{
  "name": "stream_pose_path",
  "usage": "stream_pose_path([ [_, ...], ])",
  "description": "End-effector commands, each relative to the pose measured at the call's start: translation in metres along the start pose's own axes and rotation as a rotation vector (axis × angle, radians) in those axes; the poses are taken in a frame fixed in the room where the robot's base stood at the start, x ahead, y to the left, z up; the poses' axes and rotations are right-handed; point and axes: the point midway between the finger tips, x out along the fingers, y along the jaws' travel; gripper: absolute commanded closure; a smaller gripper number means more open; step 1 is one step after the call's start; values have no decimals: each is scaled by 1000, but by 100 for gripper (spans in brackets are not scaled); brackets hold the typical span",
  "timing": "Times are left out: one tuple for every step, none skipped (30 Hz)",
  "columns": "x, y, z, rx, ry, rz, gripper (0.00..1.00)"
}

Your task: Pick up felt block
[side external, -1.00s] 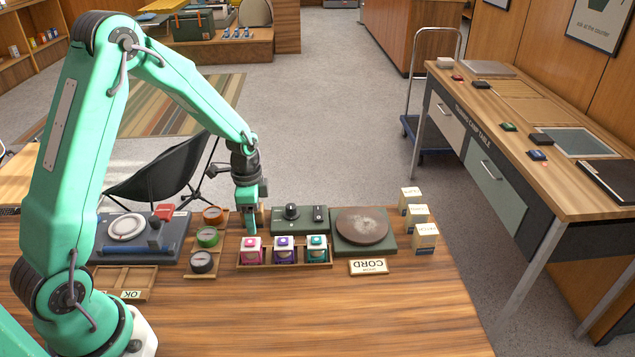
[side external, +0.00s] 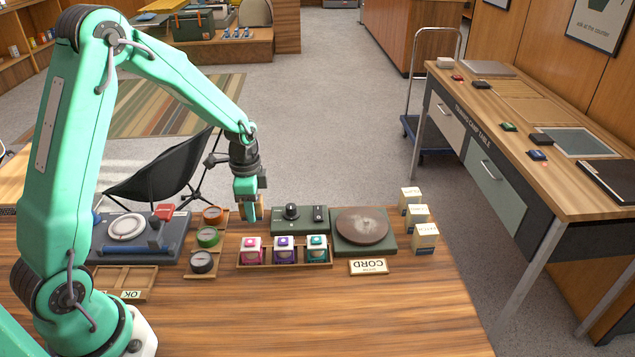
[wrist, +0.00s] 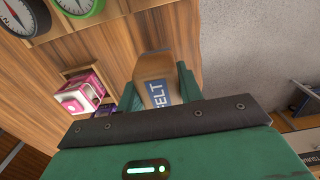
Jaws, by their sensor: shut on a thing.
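The felt block is a tan block with a blue and white FELT label. In the wrist view the felt block (wrist: 155,75) stands between the two green fingers of my gripper (wrist: 156,88), which are shut on it. In the side view my gripper (side external: 251,212) is above the back edge of the wooden table, left of the green unit with a black knob. Only a thin tan strip of the block (side external: 262,207) shows there beside the fingers. Whether its bottom is clear of the table cannot be told for certain.
A wooden rack (side external: 285,265) with pink, purple and teal boxes stands in front of my gripper. Round compasses (side external: 208,237) on a holder are to the left. The knobbed unit (side external: 291,222) and turntable (side external: 362,228) are to the right. The front of the table is clear.

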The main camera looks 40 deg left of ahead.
Motion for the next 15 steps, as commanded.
stream_pose_path([
  [-9,-1,-1,0,3,-4,87],
  [-13,-1,-1,0,3,-4,87],
  [-20,0,-1,1,3,-5,87],
  [-21,7,-4,4,2,-3,87],
  [-24,12,-6,5,2,-3,87],
  [-28,18,-9,5,1,-2,87],
  [-31,23,-11,5,2,-2,87],
  [-35,28,-14,6,2,-3,87],
  [-39,35,-17,5,2,-3,87],
  [-42,40,-19,6,2,-3,87],
  [-45,45,-21,6,2,-2,87],
  [-50,51,-24,6,2,-3,87],
  [-53,56,-27,6,2,-3,87],
  [-56,61,-29,5,3,-3,87],
  [-60,67,-31,6,2,-2,87],
])
